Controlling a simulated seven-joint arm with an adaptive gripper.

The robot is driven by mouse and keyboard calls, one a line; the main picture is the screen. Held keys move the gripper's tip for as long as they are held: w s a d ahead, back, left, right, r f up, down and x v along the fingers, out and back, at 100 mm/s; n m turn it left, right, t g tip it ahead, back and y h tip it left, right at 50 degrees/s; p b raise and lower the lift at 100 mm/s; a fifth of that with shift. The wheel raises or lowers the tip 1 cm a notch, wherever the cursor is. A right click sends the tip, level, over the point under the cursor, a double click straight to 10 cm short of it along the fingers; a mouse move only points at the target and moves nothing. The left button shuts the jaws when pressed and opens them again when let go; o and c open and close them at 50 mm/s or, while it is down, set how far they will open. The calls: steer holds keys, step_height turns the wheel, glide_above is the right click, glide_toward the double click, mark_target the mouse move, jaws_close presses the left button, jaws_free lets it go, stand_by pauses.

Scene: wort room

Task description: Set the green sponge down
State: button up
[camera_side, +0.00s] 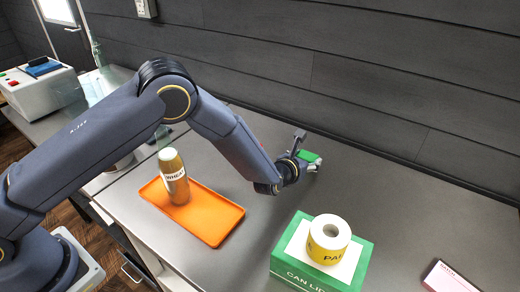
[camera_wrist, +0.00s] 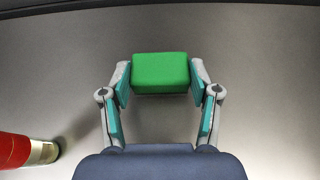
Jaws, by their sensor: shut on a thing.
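The green sponge (camera_wrist: 160,72) is a small block between the fingertips of my gripper (camera_wrist: 160,80) in the wrist view. Both fingers press on its left and right ends. In the side view the sponge (camera_side: 308,156) shows at the end of my gripper (camera_side: 312,165), over the back part of the grey counter (camera_side: 240,262). I cannot tell whether the sponge touches the counter or is just above it.
An orange tray (camera_side: 222,226) holds a bottle labelled WHEAT (camera_side: 174,178). A green box (camera_side: 360,270) bears a yellow roll (camera_side: 329,240). A pink box (camera_side: 446,278) lies at the right. In the wrist view a red cylinder (camera_wrist: 14,150) lies at lower left. Dark wall behind.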

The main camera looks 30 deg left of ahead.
steer(key=shift+f, duration=0.1)
steer(key=o, duration=1)
steer(key=shift+r, duration=0.2)
steer(key=v, duration=1.2)
